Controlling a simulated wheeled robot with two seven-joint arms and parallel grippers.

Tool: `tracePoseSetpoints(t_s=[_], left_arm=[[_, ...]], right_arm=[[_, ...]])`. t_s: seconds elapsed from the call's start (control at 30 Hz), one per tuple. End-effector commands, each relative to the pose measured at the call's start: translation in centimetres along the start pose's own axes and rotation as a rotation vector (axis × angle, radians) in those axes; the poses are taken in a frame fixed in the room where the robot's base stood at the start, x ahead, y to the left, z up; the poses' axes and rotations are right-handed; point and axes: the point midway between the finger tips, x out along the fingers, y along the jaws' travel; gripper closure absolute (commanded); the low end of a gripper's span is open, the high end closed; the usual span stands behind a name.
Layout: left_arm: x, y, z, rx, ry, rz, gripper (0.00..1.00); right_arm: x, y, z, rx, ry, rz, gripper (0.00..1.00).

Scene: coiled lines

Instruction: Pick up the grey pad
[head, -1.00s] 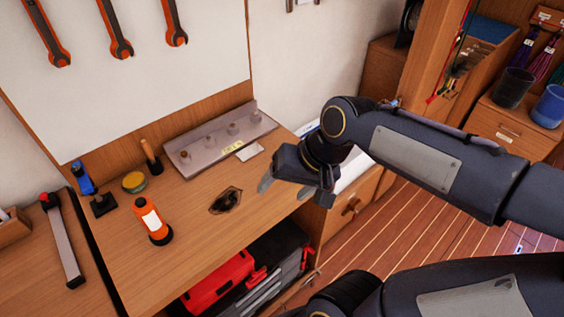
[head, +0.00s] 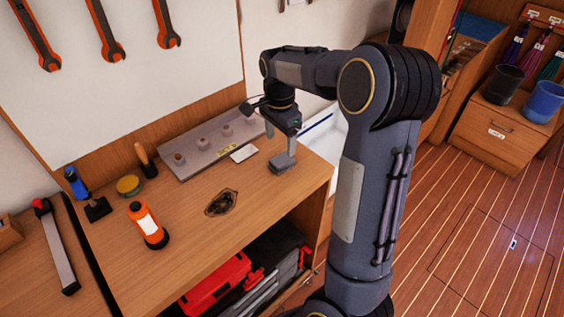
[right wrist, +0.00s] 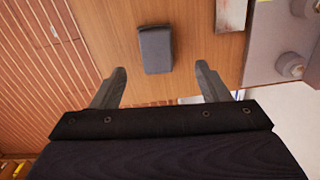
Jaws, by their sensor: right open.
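The grey pad (head: 282,164) is a small dark block lying on the wooden bench top near its right end. In the right wrist view the pad (right wrist: 155,50) lies flat just beyond the fingertips, between their lines. My right gripper (head: 281,146) is open and empty, pointing down above the pad. In the right wrist view its two fingers (right wrist: 161,70) are wide apart with bare wood between them, and I see no contact with the pad. My left gripper is not in view.
A grey fixture with several knobs (head: 207,142) and a white card (head: 243,153) sit left of the pad. The bench's right edge is close to the pad.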

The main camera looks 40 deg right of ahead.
Motion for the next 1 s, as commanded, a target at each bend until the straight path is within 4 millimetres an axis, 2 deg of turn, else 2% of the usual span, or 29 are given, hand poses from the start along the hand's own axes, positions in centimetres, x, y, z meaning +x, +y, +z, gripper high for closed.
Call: tracePoseSetpoints(t_s=[0.43, 0.73, 0.77, 1.0], left_arm=[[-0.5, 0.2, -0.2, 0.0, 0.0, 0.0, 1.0], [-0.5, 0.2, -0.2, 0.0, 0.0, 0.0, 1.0], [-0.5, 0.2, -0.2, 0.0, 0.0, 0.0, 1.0], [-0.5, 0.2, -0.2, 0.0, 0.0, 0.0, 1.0]], right_arm=[[5.9, 0.6, -0.1, -0.002, -0.003, 0.001, 0.31], [6.5, 0.6, -0.1, -0.003, -0.003, -0.002, 0.31], [6.5, 0.6, -0.1, -0.003, -0.003, -0.002, 0.32], [6.5, 0.6, -0.1, -0.003, -0.003, -0.002, 0.64]])
